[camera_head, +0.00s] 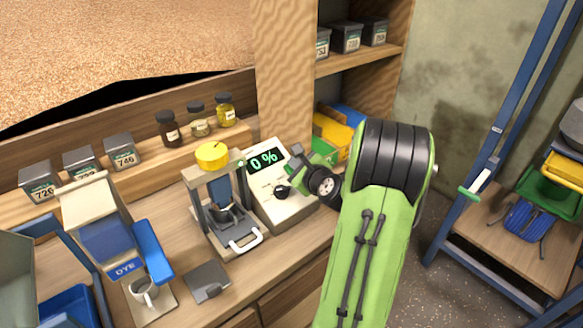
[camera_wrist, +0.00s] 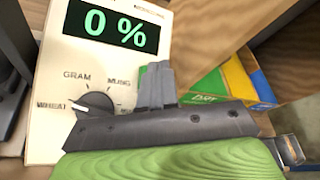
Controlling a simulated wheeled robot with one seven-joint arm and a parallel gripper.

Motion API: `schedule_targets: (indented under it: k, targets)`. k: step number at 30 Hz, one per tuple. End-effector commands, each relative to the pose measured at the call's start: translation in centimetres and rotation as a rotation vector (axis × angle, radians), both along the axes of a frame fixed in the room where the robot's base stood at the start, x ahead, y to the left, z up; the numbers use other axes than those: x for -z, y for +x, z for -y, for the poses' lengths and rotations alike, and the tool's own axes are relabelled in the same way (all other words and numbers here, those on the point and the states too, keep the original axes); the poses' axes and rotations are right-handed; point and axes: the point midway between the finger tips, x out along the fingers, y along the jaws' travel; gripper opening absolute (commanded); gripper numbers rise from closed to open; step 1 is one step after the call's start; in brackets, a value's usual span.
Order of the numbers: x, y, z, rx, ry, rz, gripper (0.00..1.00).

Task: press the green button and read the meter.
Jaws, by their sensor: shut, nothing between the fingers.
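The meter (camera_head: 272,207) is a cream box on the bench. Its dark display reads "0 %" in green digits, also clear in the wrist view (camera_wrist: 121,30). Its black dial (camera_wrist: 96,105) has its pointer toward WHEAT; GRAM and MUNG are also marked, and another label is partly hidden. A sliver of green, which looks like the green button (camera_wrist: 142,70), shows beside my fingertips in the wrist view; the rest is hidden behind them. My gripper (camera_wrist: 157,84) is shut and empty, its fingertips over the meter's face by the button. I cannot tell whether they touch it.
A press-like device with a yellow top (camera_head: 212,155) stands just left of the meter. Green, yellow and blue bins (camera_head: 336,132) sit behind my gripper. Jars (camera_head: 198,121) line the ledge behind.

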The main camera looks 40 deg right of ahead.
Motion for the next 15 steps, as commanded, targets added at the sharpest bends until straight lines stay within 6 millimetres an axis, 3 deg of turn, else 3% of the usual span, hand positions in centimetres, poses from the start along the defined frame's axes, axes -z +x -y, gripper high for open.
schedule_targets:
  k: [15]
  targets:
    - [0.58, 0.29, 0.03, 0.0, 0.0, 0.0, 0.0]
